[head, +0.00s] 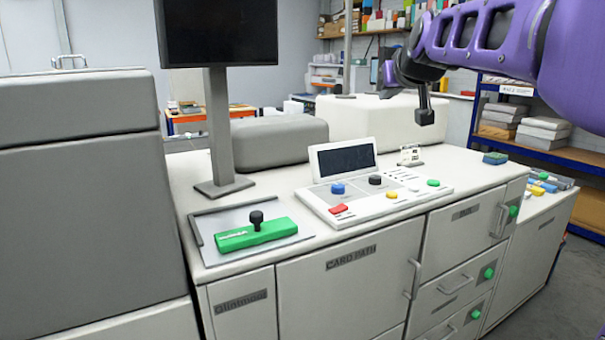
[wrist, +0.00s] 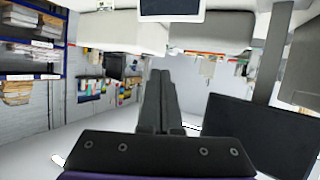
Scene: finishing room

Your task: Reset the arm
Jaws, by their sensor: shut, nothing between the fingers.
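My purple arm reaches in from the upper right of the head view. My gripper (head: 425,113) hangs above the back right of the white counter, shut and empty, clear of everything. In the wrist view my gripper (wrist: 160,78) shows as two dark fingers pressed together, with nothing between them. The wrist view looks out over the room and appears upside down.
A monitor (head: 219,32) stands on the counter's left. A control panel (head: 375,193) with coloured knobs and a small screen lies in the middle. A green block with a black knob (head: 257,234) sits on a grey tray (head: 208,223). Shelves (head: 560,152) stand at right.

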